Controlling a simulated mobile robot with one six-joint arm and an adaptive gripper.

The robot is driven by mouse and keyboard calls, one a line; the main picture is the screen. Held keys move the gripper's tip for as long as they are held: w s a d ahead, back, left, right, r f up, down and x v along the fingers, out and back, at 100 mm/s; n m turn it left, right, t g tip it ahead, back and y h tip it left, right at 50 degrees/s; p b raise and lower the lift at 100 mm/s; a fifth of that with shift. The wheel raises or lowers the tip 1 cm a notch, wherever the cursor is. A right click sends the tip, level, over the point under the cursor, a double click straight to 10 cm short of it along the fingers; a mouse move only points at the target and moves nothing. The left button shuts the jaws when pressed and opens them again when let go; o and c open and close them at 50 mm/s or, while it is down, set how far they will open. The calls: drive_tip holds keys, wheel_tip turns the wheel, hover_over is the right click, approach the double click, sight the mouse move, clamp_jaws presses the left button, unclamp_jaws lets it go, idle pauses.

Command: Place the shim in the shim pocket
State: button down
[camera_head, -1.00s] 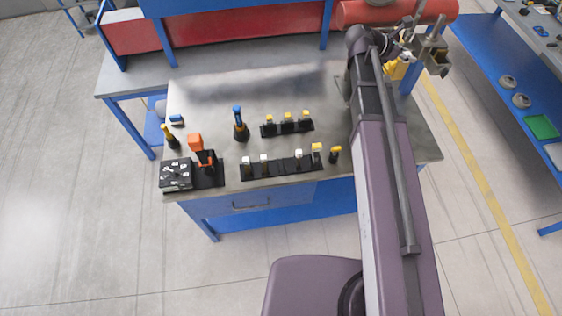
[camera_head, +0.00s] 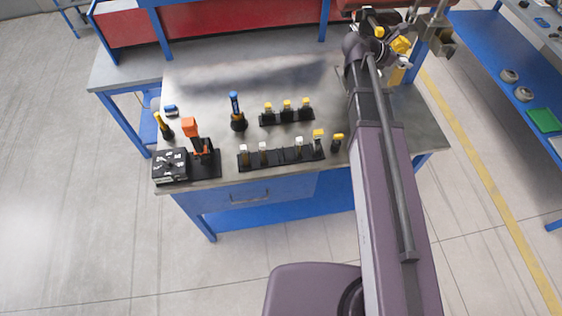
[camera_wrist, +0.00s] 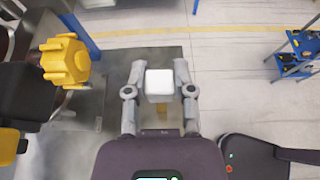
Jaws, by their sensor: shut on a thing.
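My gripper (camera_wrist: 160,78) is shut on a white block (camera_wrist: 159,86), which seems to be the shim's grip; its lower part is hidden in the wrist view. In the head view my arm's end is at the right back of the bench and the held block cannot be made out. On the bench, a black rack (camera_head: 281,158) holds white-topped pieces (camera_head: 263,147) and a yellow-topped piece (camera_head: 319,134), with a gap in the middle of the row. I cannot tell which place is the shim pocket.
A yellow knobbed part (camera_wrist: 65,62) is close left of my gripper. A second rack with yellow-topped pieces (camera_head: 287,104), a blue-topped tool (camera_head: 235,105), an orange-topped fixture (camera_head: 191,128) and a black box (camera_head: 171,165) stand on the bench. The bench's back middle is clear.

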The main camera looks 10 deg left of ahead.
wheel_tip(320, 180, down, 16)
drive_tip(key=b, duration=1.4)
drive_tip(key=shift+r, duration=0.2)
